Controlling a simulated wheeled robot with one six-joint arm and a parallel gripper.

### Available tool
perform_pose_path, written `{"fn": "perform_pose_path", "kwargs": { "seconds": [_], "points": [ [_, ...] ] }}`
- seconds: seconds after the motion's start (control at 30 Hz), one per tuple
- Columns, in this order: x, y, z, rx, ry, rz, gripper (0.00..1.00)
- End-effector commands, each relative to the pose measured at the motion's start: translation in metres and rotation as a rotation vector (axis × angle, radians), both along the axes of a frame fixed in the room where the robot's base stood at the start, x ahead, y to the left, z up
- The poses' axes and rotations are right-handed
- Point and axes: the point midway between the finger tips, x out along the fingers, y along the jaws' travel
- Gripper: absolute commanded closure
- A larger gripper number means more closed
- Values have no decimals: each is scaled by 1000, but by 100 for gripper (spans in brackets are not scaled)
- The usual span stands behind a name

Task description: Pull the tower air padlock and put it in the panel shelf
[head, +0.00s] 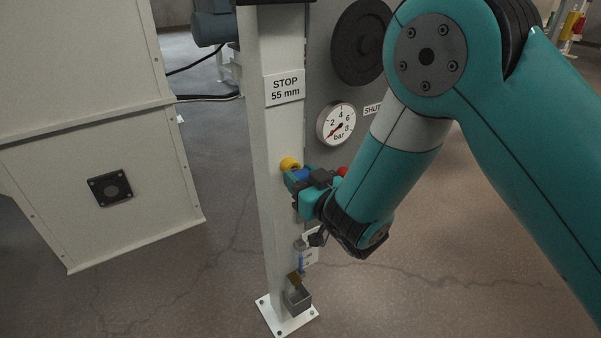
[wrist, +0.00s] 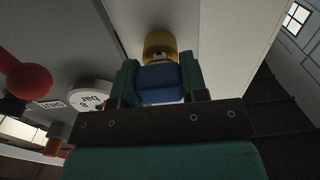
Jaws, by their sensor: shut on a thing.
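My gripper (head: 299,182) is at the white post, below the STOP 55 mm sign. Its green fingers (wrist: 159,82) are shut on a blue block-shaped body, which I take to be the padlock (wrist: 159,84). In the head view only a little of the blue padlock (head: 300,174) shows between the fingers. A round yellow fitting (wrist: 160,44) lies just beyond the padlock; it also shows in the head view (head: 289,163). The shackle is mostly hidden, so I cannot tell whether it is through the fitting. I cannot identify the panel shelf with certainty.
A small grey open-topped box (head: 299,299) is low on the post (head: 278,200), with a brown piece above it. A pressure gauge (head: 336,124) and a red knob (wrist: 28,82) are close to my gripper. A beige cabinet (head: 90,130) stands left, with open floor between.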

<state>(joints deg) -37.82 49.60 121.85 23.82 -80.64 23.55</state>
Motion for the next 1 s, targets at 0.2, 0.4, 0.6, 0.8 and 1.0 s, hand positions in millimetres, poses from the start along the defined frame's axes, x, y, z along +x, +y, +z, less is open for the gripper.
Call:
{"fn": "perform_pose_path", "kwargs": {
  "seconds": [0.2, 0.4, 0.6, 0.8, 1.0],
  "points": [
    [0, 0, 0, 1, -1, 0, 100],
    [-1, -1, 0, 1, -2, 0, 100],
    [-4, -3, -1, 1, -1, 0, 100],
    [-6, -4, -1, -1, -1, 0, 100],
    [-9, -6, -1, 0, -1, 0, 100]
  ]
}}
